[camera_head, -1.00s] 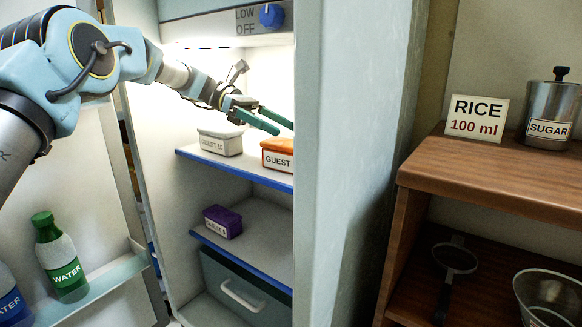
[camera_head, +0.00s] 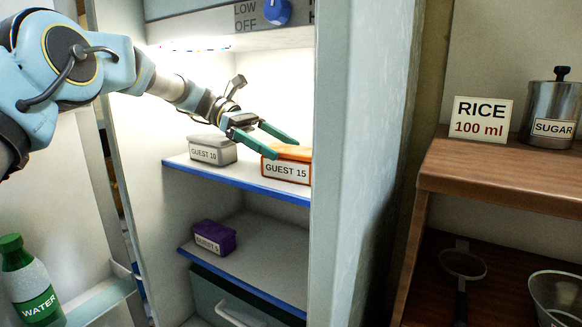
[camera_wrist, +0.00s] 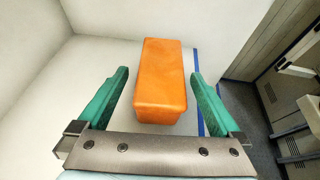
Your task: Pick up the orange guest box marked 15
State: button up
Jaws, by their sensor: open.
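The orange guest box (camera_head: 287,168), labelled GUEST 15, sits on the upper fridge shelf (camera_head: 235,180) near its front edge, at the right. Its orange lid shows from above in the wrist view (camera_wrist: 160,80). My gripper (camera_head: 277,145) is open, with green fingers, over the near part of the box in the head view. In the wrist view the open fingers (camera_wrist: 160,88) lie on either side of the box's near end, with a gap on both sides. Whether the fingertips are down at the box's height is hard to tell.
A grey box labelled GUEST 10 (camera_head: 212,150) stands left of the orange one on the same shelf. A purple box (camera_head: 214,237) is on the shelf below. The fridge's side wall (camera_head: 345,180) stands close on the right. A wooden shelf unit (camera_head: 500,175) is further right.

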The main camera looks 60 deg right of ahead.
aim_at(299, 156)
jog(key=shift+r+b+x, duration=0.2)
jog(key=shift+b+x, duration=0.45)
jog(key=shift+x, duration=2.15)
jog(key=shift+s+a, duration=0.1)
jog(key=shift+c, duration=0.2)
grip_shut()
jog(key=shift+r, duration=0.1)
